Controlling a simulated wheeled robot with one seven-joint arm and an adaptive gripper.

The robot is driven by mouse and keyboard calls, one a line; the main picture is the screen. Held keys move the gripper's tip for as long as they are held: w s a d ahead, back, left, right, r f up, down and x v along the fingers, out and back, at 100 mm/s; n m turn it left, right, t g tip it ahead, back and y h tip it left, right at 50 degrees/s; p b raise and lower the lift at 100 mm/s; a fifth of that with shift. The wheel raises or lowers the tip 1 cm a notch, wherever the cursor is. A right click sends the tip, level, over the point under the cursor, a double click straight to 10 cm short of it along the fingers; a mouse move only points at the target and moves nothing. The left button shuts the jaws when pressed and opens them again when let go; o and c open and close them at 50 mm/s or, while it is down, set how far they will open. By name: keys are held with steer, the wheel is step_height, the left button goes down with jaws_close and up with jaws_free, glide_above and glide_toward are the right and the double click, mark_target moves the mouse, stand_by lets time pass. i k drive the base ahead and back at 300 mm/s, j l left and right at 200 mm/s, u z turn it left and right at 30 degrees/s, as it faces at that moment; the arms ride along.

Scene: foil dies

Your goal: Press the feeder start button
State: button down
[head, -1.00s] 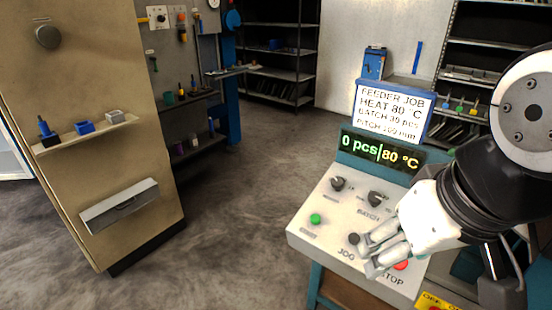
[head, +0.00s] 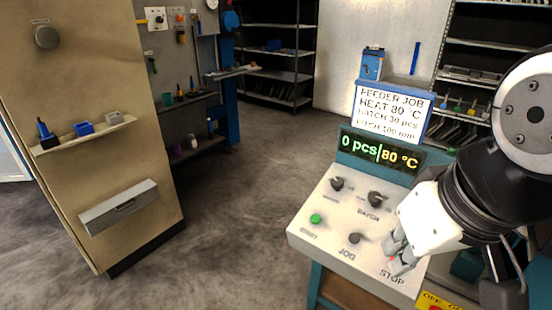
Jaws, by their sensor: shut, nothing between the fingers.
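The feeder's sloped control panel (head: 325,222) stands at the lower right in the head view. The green button (head: 315,218), with a START label under it, is at the panel's left. A dark JOG control (head: 354,239) sits in the middle. My gripper (head: 396,262) is shut and empty at the panel's right, just above the STOP label (head: 391,276), and well to the right of the green button. My gripper hides the red STOP button. Whether the fingertips touch the panel I cannot tell. The display (head: 380,153) reads "0 pcs|80 °C".
Two dark knobs (head: 337,184) are on the panel's upper part. A job sign (head: 394,108) stands behind it, reading HEAT 80 °C, BATCH 30 pcs. A tan cabinet (head: 100,170) stands at the left. Open floor (head: 230,220) lies between cabinet and panel.

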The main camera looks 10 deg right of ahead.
mark_target(315, 219)
steer(key=i+j, duration=0.1)
steer(key=j, duration=0.35)
steer(key=i+j+u, duration=0.1)
steer(key=j, duration=0.3)
steer(key=i+j, duration=0.2)
steer(key=j, duration=0.2)
steer(key=i+j, duration=0.1)
steer(key=j, duration=0.35)
steer(key=u, duration=0.05)
